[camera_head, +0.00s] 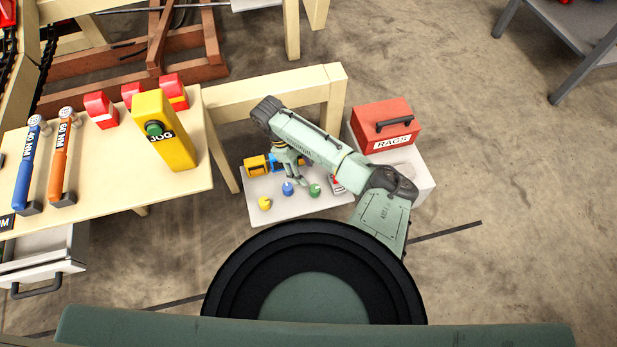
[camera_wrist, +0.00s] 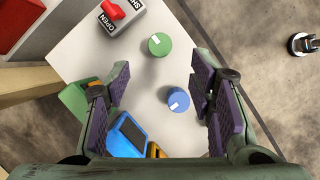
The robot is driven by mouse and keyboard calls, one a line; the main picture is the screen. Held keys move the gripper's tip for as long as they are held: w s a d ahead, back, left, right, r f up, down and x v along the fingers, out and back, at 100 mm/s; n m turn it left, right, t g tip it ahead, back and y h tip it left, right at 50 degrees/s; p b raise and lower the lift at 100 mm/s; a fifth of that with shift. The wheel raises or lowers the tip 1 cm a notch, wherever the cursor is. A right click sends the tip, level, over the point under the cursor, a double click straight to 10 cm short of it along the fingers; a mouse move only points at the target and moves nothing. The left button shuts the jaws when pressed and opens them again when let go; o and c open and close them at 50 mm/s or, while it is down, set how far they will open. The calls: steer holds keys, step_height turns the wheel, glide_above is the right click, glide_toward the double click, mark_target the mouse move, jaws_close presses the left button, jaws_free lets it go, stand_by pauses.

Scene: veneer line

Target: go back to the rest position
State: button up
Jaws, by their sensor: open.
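My gripper (camera_wrist: 160,105) is open in the wrist view, with purple-padded fingers apart and nothing between the pads. It points down over a small white table (camera_head: 285,208). A blue knob-like piece (camera_wrist: 178,99) lies below the gap, nearer the right finger, and a green one (camera_wrist: 159,44) lies further up. In the head view my arm reaches out from the base over this table. The gripper (camera_head: 296,180) is small there and partly hidden by the arm.
A yellow piece (camera_head: 265,203) and yellow and blue blocks (camera_head: 256,166) are on the white table. A red RAGS box (camera_head: 385,124) stands to its right. The wooden bench (camera_head: 100,180) at left holds a yellow JOG box (camera_head: 163,131) and blue and orange tools.

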steer(key=shift+w+a+r, duration=0.1)
steer(key=shift+a+r, duration=0.1)
steer(key=shift+r, duration=0.3)
